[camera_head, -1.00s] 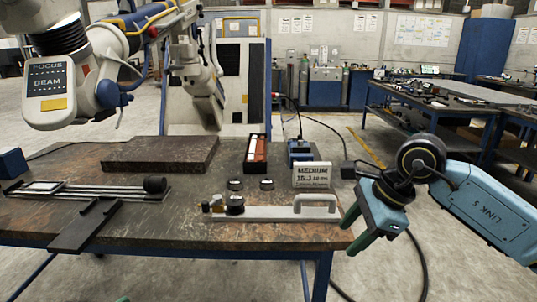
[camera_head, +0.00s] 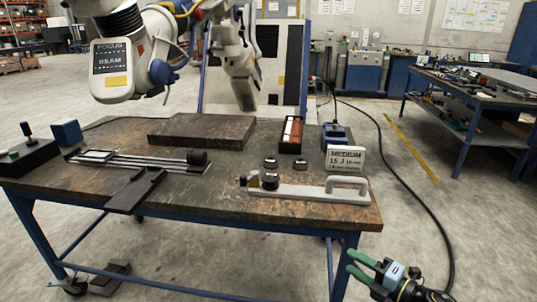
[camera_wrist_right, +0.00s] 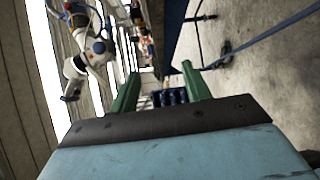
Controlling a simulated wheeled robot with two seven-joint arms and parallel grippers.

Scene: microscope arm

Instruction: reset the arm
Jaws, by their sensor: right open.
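The large white microscope arm (camera_head: 137,50) hangs over the back left of the table in the head view. Its head (camera_head: 111,70) is labelled FOCUS and BEAM and hangs above the table top. The arm also shows tilted in the right wrist view (camera_wrist_right: 85,50). My right gripper (camera_head: 357,265) is low at the bottom right of the head view, in front of the table's right corner and apart from it. Its green fingers are spread and empty, also in the right wrist view (camera_wrist_right: 160,92). My left gripper is not in view.
The table (camera_head: 225,208) holds a dark slab (camera_head: 201,131), a rail with a black knob (camera_head: 140,160), a handled plate (camera_head: 310,193), a MEDIUM sign (camera_head: 345,158) and a black control box with a stick (camera_head: 26,155). A cable runs along the floor at right.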

